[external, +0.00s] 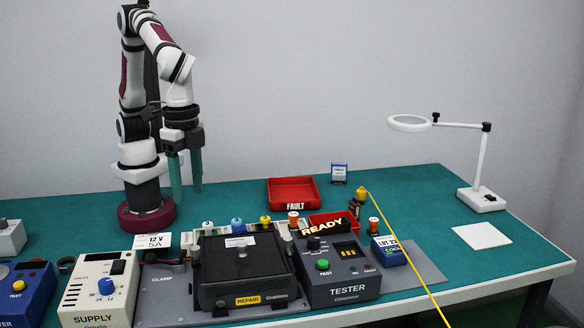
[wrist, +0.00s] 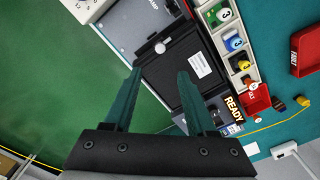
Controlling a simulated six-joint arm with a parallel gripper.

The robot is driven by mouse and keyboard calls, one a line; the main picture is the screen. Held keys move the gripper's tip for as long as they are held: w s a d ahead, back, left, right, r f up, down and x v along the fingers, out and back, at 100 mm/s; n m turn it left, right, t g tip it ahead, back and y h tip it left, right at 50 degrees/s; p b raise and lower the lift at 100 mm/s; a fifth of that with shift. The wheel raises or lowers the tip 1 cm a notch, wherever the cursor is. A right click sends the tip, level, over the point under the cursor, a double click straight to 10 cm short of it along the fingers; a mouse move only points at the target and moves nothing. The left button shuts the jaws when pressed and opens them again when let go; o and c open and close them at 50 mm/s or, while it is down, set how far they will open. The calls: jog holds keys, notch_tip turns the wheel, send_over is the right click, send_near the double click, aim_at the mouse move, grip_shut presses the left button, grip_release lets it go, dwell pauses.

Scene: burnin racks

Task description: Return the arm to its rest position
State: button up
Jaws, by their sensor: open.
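My arm stands folded at the back left of the table in the external view. My gripper (external: 186,190) hangs from it with its fingers pointing down, beside my base. Its two green fingers are apart with nothing between them. In the wrist view my gripper (wrist: 158,92) also shows open and empty. Beyond the fingertips lies the black repair unit (wrist: 180,75), clear of the fingers.
The REPAIR unit (external: 243,270) and the TESTER (external: 338,270) stand at the front middle. A supply box (external: 98,290) is at front left. A red FAULT tray (external: 293,191) is behind them. A yellow cable (external: 405,255) crosses the right side. A magnifier lamp (external: 481,197) stands far right.

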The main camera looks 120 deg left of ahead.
notch_tip(320, 180, up, 3)
jog(key=shift+f, duration=0.15)
